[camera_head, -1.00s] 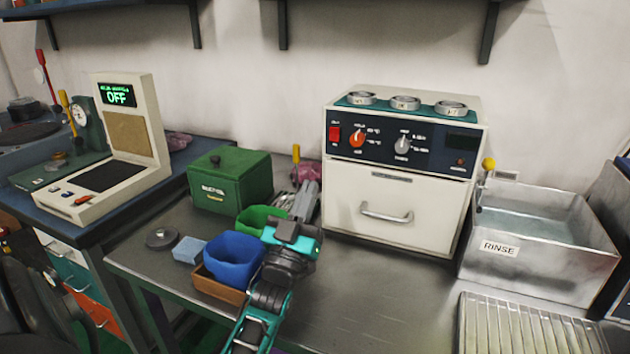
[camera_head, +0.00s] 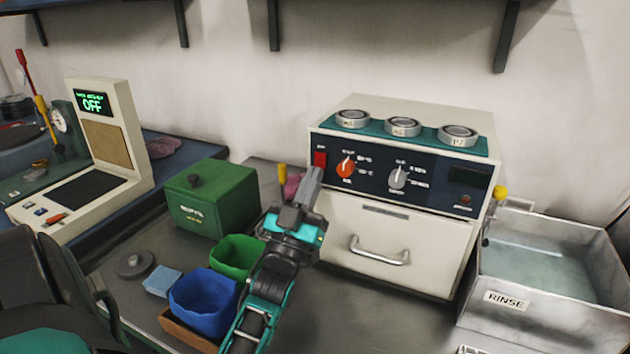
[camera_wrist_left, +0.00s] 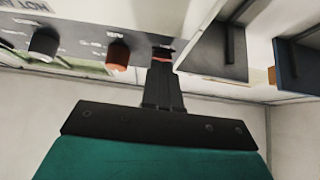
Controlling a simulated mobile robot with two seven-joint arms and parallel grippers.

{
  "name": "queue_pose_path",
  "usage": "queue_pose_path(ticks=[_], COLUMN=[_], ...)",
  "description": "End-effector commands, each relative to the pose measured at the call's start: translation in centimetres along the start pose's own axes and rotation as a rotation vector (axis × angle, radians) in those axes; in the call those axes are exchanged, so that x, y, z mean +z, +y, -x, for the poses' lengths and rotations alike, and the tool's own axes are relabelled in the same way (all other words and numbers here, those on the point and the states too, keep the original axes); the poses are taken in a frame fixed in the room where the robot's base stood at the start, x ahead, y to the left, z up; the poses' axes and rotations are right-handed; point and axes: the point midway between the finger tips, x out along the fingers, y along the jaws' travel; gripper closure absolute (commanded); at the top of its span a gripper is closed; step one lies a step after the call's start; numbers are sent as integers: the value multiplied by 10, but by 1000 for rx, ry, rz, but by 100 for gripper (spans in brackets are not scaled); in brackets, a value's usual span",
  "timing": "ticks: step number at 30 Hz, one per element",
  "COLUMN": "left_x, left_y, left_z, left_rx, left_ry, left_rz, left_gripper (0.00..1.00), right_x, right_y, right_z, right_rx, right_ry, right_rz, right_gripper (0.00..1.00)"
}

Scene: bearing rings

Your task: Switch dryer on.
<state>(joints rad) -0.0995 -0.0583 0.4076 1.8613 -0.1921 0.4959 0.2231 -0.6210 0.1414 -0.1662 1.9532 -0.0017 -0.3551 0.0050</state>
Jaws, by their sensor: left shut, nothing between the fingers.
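The dryer (camera_head: 395,230) is a cream box with a dark control panel, a drawer handle and a dark display. Its red rocker switch (camera_head: 319,159) is at the panel's left end, beside an orange knob (camera_head: 346,168) and a grey knob (camera_head: 398,177). My left gripper (camera_head: 313,177) is shut and empty, its tips just below the red switch. In the left wrist view the shut fingertips (camera_wrist_left: 161,62) overlap a bit of red at the panel, left of which the orange knob (camera_wrist_left: 118,54) shows. Whether they touch the switch cannot be told. My right gripper is out of view.
Several metal rings (camera_head: 402,126) sit on the dryer's teal top. A rinse basin (camera_head: 565,315) stands to its right. A green box (camera_head: 212,196), a blue bin (camera_head: 205,297) and a green bin (camera_head: 237,257) are left of my arm. A tester (camera_head: 112,120) reads OFF.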

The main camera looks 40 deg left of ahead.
Motion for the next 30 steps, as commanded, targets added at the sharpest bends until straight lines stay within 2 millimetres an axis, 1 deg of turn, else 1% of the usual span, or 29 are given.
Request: queue_pose_path(ticks=[6,13,16,19,21,24,30], left_x=[0,0,3,8,4,4,6], left_y=[0,0,0,0,0,0,0], left_z=[1,1,1,1,-2,-2,-1], left_rx=[-1,-1,0,0,0,0,0], left_ry=[0,1,12,47,49,48,47], left_rz=[0,0,0,-1,0,0,0], left_gripper=[100,100,100,100,100,100,100], right_x=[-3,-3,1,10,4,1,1], right_y=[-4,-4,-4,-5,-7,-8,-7], right_z=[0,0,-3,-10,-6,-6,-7], right_rx=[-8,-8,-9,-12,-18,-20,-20], right_ry=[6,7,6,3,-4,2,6], right_rz=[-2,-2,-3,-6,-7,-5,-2], right_gripper=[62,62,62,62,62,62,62])
